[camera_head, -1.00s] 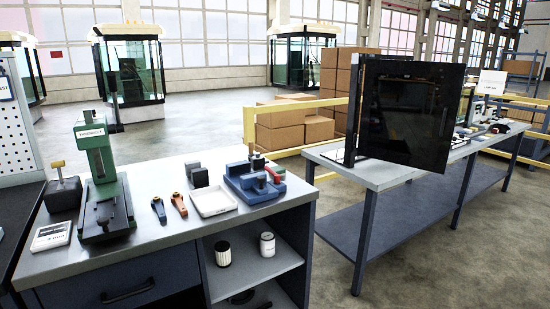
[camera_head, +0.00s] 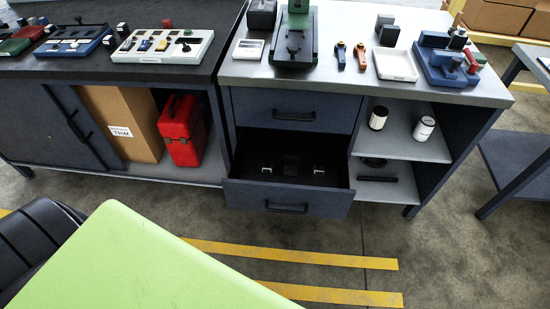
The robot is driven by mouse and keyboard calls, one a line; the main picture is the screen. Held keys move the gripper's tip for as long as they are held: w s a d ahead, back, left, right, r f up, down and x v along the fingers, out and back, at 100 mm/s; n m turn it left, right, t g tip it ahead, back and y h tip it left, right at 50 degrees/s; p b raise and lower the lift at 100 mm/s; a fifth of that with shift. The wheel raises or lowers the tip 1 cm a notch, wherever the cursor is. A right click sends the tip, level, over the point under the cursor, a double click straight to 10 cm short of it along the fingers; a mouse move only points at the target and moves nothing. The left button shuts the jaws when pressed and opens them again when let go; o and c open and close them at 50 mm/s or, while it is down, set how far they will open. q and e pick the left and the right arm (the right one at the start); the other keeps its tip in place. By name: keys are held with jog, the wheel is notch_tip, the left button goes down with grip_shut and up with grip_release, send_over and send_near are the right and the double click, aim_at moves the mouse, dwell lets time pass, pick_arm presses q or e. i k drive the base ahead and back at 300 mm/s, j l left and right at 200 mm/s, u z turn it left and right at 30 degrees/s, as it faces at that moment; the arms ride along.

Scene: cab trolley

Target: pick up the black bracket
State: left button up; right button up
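An open lower drawer (camera_head: 340,198) shows under the grey workbench. Inside it lie a small dark piece (camera_head: 291,168) and two small pale metal pieces, one on each side of it. A flat black piece (camera_head: 376,179) lies on the lower shelf to the right of the drawer. I cannot tell whether either dark piece is the black bracket. Neither of my grippers is in view.
The workbench top holds a white tray (camera_head: 396,65), a blue fixture (camera_head: 445,68) and tools. A red case (camera_head: 181,130) and cardboard box (camera_head: 125,122) stand in the left cabinet. A lime-green surface (camera_head: 130,262) fills the lower left. Floor shows before the drawer.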

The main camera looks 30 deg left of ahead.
aim_at(290, 165)
jog(key=u, duration=0.7)
